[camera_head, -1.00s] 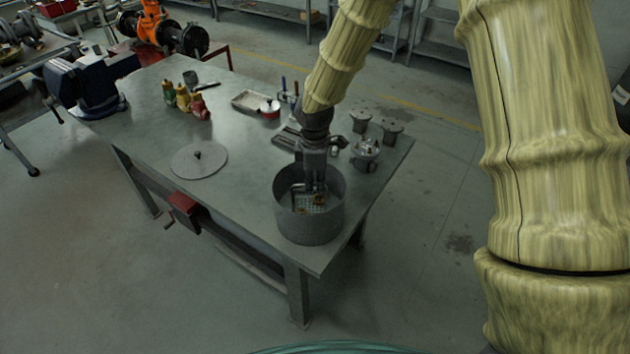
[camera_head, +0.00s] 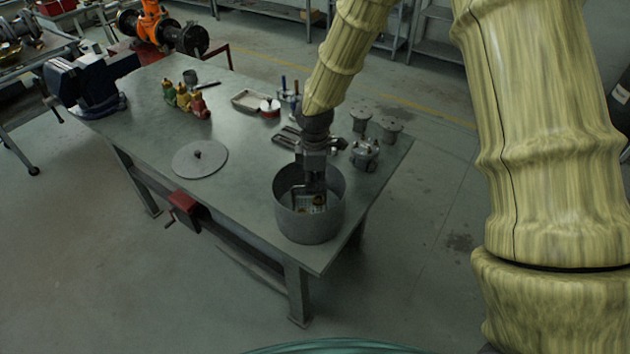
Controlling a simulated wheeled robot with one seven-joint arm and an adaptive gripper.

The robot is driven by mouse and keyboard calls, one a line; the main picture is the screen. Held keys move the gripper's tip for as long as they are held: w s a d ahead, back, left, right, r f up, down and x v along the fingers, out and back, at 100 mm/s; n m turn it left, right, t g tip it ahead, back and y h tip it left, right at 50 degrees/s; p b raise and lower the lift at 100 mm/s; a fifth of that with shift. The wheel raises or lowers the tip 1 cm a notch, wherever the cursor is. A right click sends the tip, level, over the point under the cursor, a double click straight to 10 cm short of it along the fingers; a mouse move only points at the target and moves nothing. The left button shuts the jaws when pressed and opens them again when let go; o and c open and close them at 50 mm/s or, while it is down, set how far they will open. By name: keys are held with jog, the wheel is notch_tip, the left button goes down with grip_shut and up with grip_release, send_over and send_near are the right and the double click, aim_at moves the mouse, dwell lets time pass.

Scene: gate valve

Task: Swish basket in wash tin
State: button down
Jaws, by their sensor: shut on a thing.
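The wash tin (camera_head: 309,222) is a grey round open tin near the front right corner of the workbench. The basket (camera_head: 312,207) is inside the tin, with small brass-coloured parts in it; it is partly hidden by the tin wall and my gripper. My gripper (camera_head: 314,187) points down into the mouth of the tin and is shut on the basket's handle. The fingertips are small and dark here, and the exact grip is hard to make out.
A round lid (camera_head: 200,160) with a knob lies flat left of the tin. Metal parts (camera_head: 365,153) stand close behind right.

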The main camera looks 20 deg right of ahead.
jog(key=shift+r+p, duration=0.65)
jog(key=shift+p, duration=0.05)
jog(key=shift+f, duration=0.7)
dwell(0.4)
jog(key=shift+r+p, duration=0.5)
jog(key=shift+r, duration=0.2)
jog(key=shift+f, duration=0.7)
jog(key=shift+r+p, duration=0.45)
jog(key=shift+r, duration=0.4)
dwell(0.4)
